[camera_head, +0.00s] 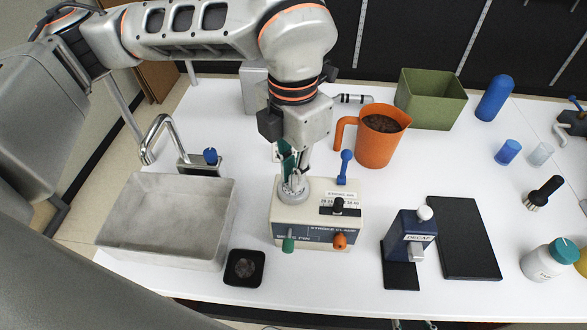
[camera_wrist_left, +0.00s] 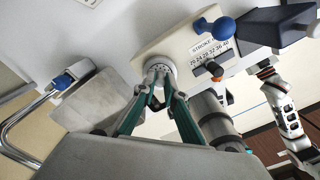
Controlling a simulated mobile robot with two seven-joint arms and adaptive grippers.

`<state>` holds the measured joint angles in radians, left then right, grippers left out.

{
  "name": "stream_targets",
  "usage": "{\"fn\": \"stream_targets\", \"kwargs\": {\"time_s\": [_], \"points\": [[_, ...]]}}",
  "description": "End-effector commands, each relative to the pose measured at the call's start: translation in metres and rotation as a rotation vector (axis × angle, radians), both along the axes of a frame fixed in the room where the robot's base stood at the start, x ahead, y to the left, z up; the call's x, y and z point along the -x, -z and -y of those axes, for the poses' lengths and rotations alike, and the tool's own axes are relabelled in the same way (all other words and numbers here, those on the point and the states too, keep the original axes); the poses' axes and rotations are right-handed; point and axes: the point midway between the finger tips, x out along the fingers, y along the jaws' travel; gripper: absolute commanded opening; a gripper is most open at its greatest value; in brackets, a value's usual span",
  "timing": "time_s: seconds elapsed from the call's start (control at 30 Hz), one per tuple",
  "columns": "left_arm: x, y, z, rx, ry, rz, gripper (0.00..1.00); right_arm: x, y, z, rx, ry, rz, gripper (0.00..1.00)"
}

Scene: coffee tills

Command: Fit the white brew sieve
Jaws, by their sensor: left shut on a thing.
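My left gripper (camera_head: 293,178) points down over the cream machine (camera_head: 316,225) and is shut on a small round whitish piece, which looks like the white brew sieve (camera_head: 292,193). The sieve sits at the left of the machine's top. In the left wrist view the green-sided fingers (camera_wrist_left: 158,86) close on the middle of the round sieve (camera_wrist_left: 161,66). I cannot tell whether the sieve is fully seated. The machine has a blue-knobbed lever (camera_head: 346,166), a black slider knob on a scale, a green pin knob (camera_head: 288,243) and an orange knob (camera_head: 339,241). My right gripper does not show.
A grey sink (camera_head: 108,228) with a tap stands left. A small black dish (camera_head: 243,268) is in front. An orange jug (camera_head: 379,148) and green bin (camera_head: 431,98) stand behind.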

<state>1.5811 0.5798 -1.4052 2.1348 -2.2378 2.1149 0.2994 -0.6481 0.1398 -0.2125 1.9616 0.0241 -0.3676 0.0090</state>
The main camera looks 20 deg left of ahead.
Motion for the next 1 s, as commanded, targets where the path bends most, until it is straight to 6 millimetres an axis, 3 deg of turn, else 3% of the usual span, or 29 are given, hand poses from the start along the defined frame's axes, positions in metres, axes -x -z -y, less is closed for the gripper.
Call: {"fn": "stream_targets", "kwargs": {"time_s": [0.3,0.33,0.4,0.77,1.0], "points": [[0.0,0.001,0.0,0.0,0.0,0.0,0.0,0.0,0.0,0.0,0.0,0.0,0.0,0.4],[0.0,0.001,0.0,0.0,0.0,0.0,0.16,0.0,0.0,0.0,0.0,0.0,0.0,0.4],[0.0,0.001,0.0,0.0,0.0,0.0,0.3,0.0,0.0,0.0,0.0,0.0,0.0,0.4],[0.0,-0.001,0.0,0.001,0.0,0.001,0.3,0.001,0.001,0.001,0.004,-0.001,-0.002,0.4],[-0.001,-0.032,0.0,0.001,-0.001,0.006,0.3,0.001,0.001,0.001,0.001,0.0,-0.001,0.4]]}}
